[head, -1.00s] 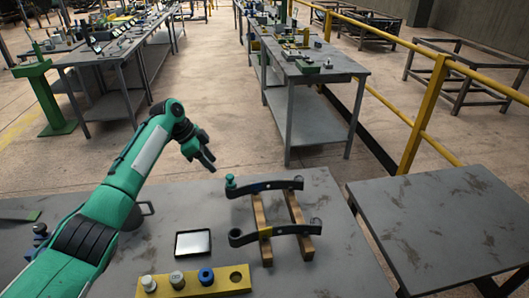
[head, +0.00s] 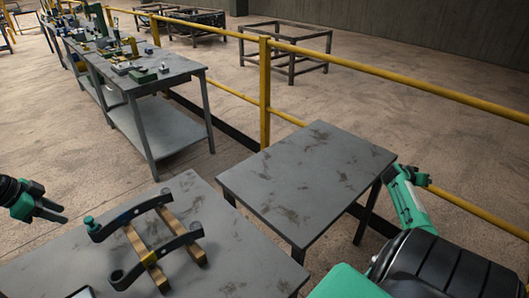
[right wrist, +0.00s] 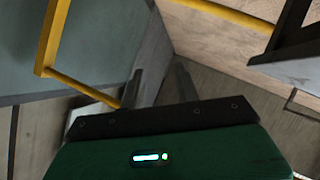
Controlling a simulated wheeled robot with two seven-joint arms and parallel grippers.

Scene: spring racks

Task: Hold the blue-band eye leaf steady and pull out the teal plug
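The blue-band eye leaf (head: 156,203) is a dark curved bar with a blue band near its left end. It lies across two wooden strips (head: 138,243) on the near grey table. The teal plug (head: 90,222) stands in the eye at its left end. A second dark leaf (head: 181,242) with a yellow band lies in front of it. My left gripper (head: 62,213) is at the left edge, above and left of the plug, open and touching nothing. My right gripper (right wrist: 158,85) is open and empty in the right wrist view, away from the leaves.
An empty grey side table (head: 305,180) stands right of the near table, with a gap between. A yellow railing (head: 265,95) runs behind it. A long workbench (head: 165,75) with parts stands at the back left.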

